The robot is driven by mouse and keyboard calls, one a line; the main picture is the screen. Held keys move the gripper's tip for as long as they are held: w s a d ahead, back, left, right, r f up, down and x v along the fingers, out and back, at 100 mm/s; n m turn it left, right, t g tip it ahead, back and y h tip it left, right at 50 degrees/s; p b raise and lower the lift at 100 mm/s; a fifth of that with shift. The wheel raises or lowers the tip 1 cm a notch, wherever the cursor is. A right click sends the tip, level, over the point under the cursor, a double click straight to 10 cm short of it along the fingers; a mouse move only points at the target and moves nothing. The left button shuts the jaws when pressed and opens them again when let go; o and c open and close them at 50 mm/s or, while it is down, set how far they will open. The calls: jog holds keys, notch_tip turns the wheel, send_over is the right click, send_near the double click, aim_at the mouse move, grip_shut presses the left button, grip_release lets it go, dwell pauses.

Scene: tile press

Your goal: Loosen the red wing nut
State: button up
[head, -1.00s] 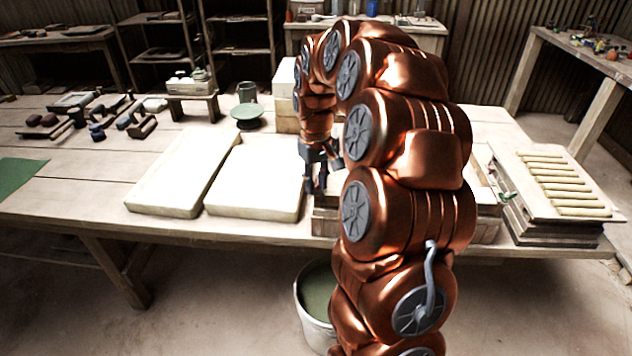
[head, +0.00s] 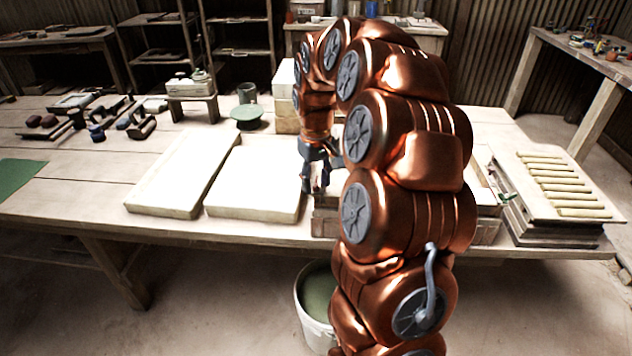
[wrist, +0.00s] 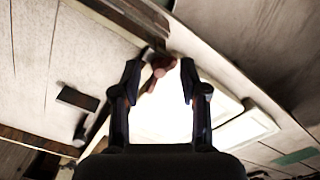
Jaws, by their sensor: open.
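A reddish wing-shaped piece (wrist: 160,67), which looks like the red wing nut, shows in the wrist view just beyond my fingertips and between them. My gripper (wrist: 159,78) is open around empty space, its two dark fingers pointing toward that piece. In the head view my gripper (head: 316,182) points down above the wooden press frame (head: 327,221) at the table's front edge. The wing nut cannot be made out in the head view, where my arm hides much of the press. I cannot tell whether a finger touches the nut.
Two pale slabs (head: 255,180) lie left of my gripper. A stack with a board of several rolls (head: 560,185) stands at the right, a small green piece (head: 507,197) on its left side. A bucket (head: 318,307) stands on the floor below the table edge.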

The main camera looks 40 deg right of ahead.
aim_at(315, 187)
notch_tip(315, 187, up, 11)
jog(key=shift+r, duration=0.15)
dwell(0.4)
jog(key=shift+a, duration=0.15)
dwell(0.3)
jog(key=s+a+r+n+p, duration=0.1)
jog(key=s+a+p, duration=0.1)
jog(key=s+a, duration=0.6)
jog(key=s+a+f+p, duration=0.1)
jog(key=s+a, duration=0.3)
jog(key=s, duration=0.3)
jog(key=s+a+f+g+p, duration=0.1)
jog(key=s+a+f+p, duration=0.1)
jog(key=s+a, duration=0.2)
jog(key=s+a+f+p, duration=0.1)
jog(key=s+a, duration=0.4)
jog(key=s, duration=0.5)
jog(key=shift+s+f+g+p, duration=0.4)
jog(key=shift+p, duration=0.05)
